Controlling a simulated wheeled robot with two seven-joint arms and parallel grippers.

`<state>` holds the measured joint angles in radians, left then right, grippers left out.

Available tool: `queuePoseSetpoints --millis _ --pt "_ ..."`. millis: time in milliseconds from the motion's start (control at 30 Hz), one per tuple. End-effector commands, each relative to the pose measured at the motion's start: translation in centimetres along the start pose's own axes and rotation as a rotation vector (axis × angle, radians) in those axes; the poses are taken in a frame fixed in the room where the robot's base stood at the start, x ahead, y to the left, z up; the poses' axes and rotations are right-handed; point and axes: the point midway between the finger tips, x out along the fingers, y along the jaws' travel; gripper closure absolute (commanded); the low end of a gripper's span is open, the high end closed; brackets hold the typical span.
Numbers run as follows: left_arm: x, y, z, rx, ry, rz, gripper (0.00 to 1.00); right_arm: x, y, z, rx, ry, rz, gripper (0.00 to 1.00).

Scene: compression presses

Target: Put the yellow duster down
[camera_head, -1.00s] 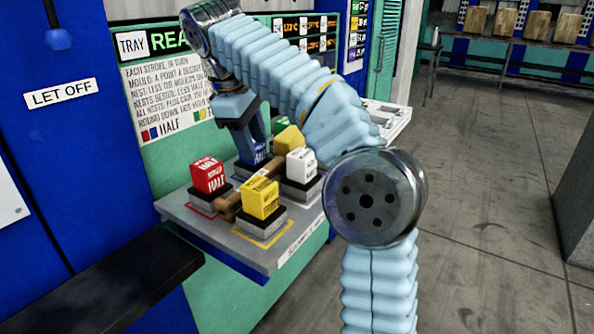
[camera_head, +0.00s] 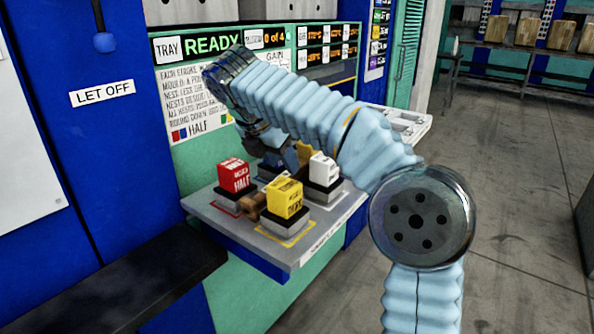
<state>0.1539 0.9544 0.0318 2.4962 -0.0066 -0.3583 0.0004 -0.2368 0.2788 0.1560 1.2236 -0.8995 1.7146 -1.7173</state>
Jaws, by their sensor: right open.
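A small dull-yellow patch (camera_head: 303,152) shows behind my right gripper, at the back of the tray; I cannot tell whether it is the yellow duster or a block. A bright yellow block (camera_head: 285,199) with dark lettering stands upright on a dark base at the tray's front. My right gripper (camera_head: 277,150) is over the back of the grey tray (camera_head: 231,224), partly hidden by its own wrist. It is open; its fingertips are hard to make out. My left gripper is out of view.
A red block (camera_head: 234,176) and a white block (camera_head: 323,169) stand on dark bases on the tray. A brown wooden bar (camera_head: 252,206) lies between the blocks. A dark ledge (camera_head: 120,285) is at the lower left.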

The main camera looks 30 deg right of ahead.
Motion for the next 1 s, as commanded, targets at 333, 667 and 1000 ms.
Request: queuePoseSetpoints --millis 333,667,1000 --pt "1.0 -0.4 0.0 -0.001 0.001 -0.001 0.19 4.6 -0.2 -0.3 0.002 0.001 -0.003 0.57" --pt "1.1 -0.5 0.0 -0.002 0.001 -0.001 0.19 5.8 -0.2 -0.2 0.003 0.002 0.000 0.57" --pt "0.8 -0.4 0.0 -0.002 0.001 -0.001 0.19 5.8 -0.2 -0.2 0.003 0.001 0.000 0.57"
